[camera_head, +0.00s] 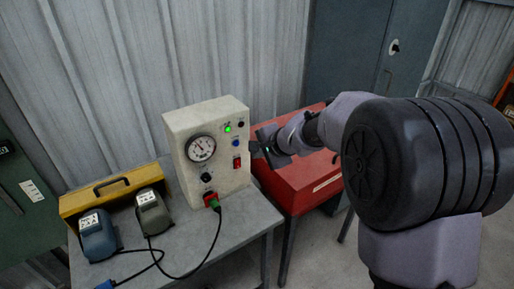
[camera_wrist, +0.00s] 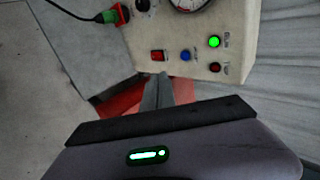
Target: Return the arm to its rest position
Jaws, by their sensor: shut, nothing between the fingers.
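My gripper (camera_head: 256,146) is at the right side of the cream control box in the head view, close to its edge. In the wrist view, the closed grey fingers of my gripper (camera_wrist: 157,88) point toward the box's lower side, with nothing between them. My arm reaches in from the right in the head view, over the red cabinet. Whether the fingertips touch the box cannot be told.
The control box (camera_head: 180,147) has a gauge, a lit green lamp, buttons and a cable plugged in. It stands on a grey table (camera_head: 236,226). The red cabinet (camera_head: 300,185) is beside it.

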